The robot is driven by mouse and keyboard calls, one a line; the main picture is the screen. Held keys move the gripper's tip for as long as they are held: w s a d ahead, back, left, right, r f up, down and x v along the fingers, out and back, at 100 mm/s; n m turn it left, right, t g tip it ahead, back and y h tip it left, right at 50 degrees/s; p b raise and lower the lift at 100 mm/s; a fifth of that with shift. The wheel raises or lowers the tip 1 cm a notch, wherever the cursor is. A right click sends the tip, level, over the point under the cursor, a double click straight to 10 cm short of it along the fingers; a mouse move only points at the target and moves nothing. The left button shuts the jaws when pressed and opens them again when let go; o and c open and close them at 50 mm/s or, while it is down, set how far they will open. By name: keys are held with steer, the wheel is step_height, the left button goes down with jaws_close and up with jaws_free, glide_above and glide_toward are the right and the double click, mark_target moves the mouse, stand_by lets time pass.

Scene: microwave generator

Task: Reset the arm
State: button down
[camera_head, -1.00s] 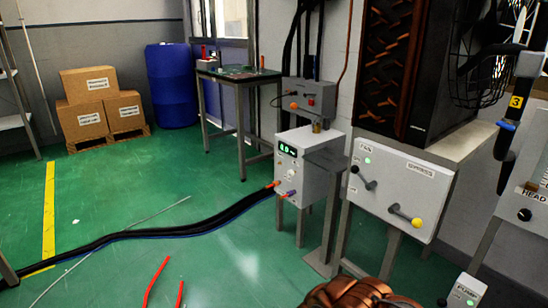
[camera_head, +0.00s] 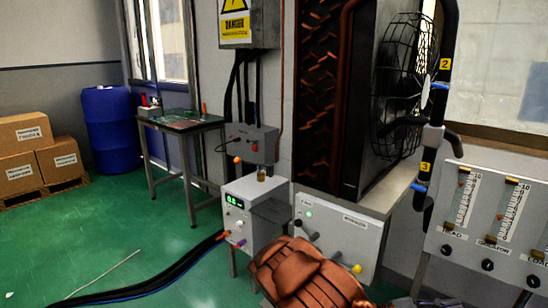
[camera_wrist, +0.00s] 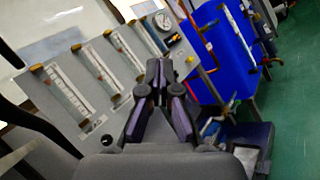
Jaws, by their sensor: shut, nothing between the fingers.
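My gripper (camera_wrist: 160,75) shows in the wrist view, its dark, purple-sided fingers together and nothing between them. It points toward a grey flowmeter panel (camera_wrist: 70,110) and a blue panel (camera_wrist: 222,55); I cannot tell its distance from them. In the head view the gripper itself is not visible.
A white power unit (camera_head: 245,215) with a green display stands left of the fan box. A caged fan (camera_head: 408,85) and flowmeter panel (camera_head: 490,225) are at right. A workbench (camera_head: 180,122), blue barrel (camera_head: 110,130) and boxes (camera_head: 25,150) stand behind open green floor.

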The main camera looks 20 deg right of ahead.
steer(key=s+a+r+m+g+y+p, duration=0.1)
steer(key=s+a+r+m+y+p, duration=0.6)
steer(key=s+a+r+y+p, duration=0.4)
steer(key=w+a+r+n+t+y+p, duration=0.1)
steer(key=a+r+t+y+p, duration=0.3)
steer(key=a, duration=0.8)
steer(key=w+a+r+n+t+y+p, duration=0.1)
steer(key=a+r+t+y+p, duration=0.3)
steer(key=a+r, duration=0.5)
steer(key=a+t+p, duration=0.2)
steer(key=p, duration=0.1)
steer(key=shift+a+r+y+p, duration=0.25)
steer(key=shift+a+y+p, duration=0.05)
steer(key=shift+a+p, duration=0.1)
